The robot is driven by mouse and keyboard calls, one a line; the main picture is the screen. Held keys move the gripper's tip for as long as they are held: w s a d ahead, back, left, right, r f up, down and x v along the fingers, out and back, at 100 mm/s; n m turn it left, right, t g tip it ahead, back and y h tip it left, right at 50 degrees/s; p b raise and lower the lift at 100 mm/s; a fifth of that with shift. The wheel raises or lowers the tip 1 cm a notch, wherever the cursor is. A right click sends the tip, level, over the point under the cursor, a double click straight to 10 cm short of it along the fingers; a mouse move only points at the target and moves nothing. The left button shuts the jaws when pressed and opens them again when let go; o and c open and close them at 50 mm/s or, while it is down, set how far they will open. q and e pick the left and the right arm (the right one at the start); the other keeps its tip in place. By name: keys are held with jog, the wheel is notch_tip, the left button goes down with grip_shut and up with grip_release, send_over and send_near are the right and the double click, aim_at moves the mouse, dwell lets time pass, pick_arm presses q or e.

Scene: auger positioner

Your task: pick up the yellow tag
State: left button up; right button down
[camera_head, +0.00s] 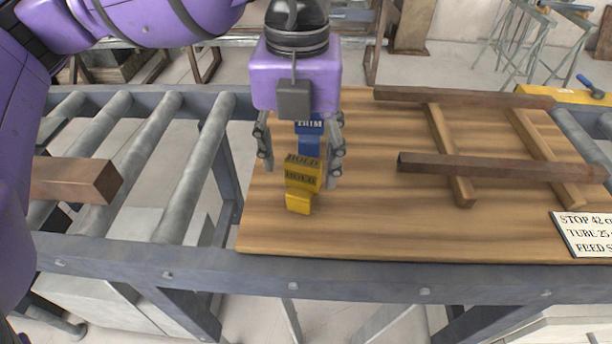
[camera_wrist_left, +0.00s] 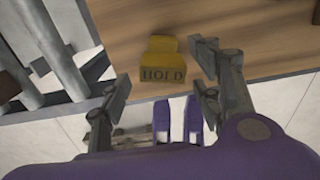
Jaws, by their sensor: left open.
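The yellow tag (camera_head: 303,172) lies on the wooden board (camera_head: 370,225) and bears the dark word HOLD; its lower end points to the front edge. It also shows in the left wrist view (camera_wrist_left: 163,62). My left gripper (camera_head: 301,163) points down over the tag from behind, its fingers apart on either side of it. In the left wrist view the open fingers (camera_wrist_left: 160,88) stand left and right of the tag, with nothing between them gripped. I cannot tell the exact height of the fingertips. My right gripper is not in view.
A blue tag (camera_head: 309,138) lies just behind the yellow one, partly hidden by my gripper. Dark wooden bars (camera_head: 490,166) lie on the board at the right, near a white sign (camera_head: 588,233). Metal rollers (camera_head: 150,150) and a wooden block (camera_head: 80,180) are at the left.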

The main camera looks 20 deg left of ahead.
aim_at(303, 186)
pick_arm(q)
notch_tip(303, 186, down, 5)
jog(key=shift+d+r, duration=0.15)
jog(key=c, duration=1.1)
